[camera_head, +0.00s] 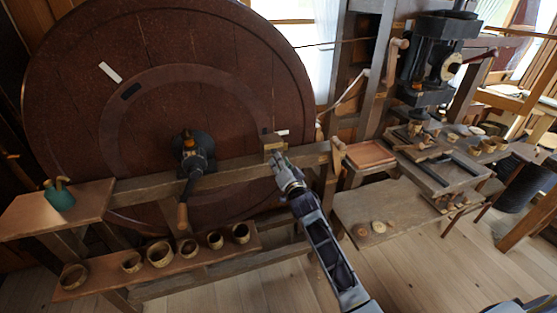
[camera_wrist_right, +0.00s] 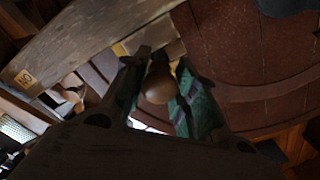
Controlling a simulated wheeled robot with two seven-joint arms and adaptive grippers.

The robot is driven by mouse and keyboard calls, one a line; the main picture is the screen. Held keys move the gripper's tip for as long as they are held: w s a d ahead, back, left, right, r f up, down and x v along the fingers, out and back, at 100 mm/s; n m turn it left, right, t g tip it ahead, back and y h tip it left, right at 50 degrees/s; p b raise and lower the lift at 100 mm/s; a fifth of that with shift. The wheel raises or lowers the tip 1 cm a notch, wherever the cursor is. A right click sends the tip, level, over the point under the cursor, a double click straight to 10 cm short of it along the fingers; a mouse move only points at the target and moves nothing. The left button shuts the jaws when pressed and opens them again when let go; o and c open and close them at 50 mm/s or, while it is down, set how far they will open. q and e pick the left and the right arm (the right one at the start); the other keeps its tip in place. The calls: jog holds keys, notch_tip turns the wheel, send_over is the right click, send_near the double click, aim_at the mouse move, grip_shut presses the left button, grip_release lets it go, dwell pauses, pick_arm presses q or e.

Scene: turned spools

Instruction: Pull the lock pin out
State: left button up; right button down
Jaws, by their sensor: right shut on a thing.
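A large dark red wooden wheel (camera_head: 200,85) stands upright behind a horizontal wooden beam (camera_head: 235,170). A small brass-coloured block (camera_head: 272,140) sits on the beam near its right part. My right gripper (camera_head: 277,158) is at this block, its arm reaching up from the lower right. In the right wrist view, my right gripper (camera_wrist_right: 158,92) is shut on a rounded brown knob, the lock pin (camera_wrist_right: 158,86), between its fingers. The pin's shaft is hidden, so how deep it sits cannot be told. My left gripper is not in view.
A dark crank (camera_head: 190,155) with a wooden handle stands on the beam left of my right gripper. Several wooden cups (camera_head: 160,254) line a low shelf. A reddish tray (camera_head: 369,154) and a black press (camera_head: 435,60) are to the right.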

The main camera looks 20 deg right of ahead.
jog(key=shift+f, duration=0.2)
jog(key=c, duration=1.5)
grip_release()
jog(key=shift+s, duration=0.1)
jog(key=o, duration=0.4)
jog(key=shift+s+r, duration=0.2)
jog(key=shift+w, duration=0.1)
jog(key=s, duration=1.2)
jog(key=shift+d, duration=0.25)
jog(key=shift+n, duration=0.3)
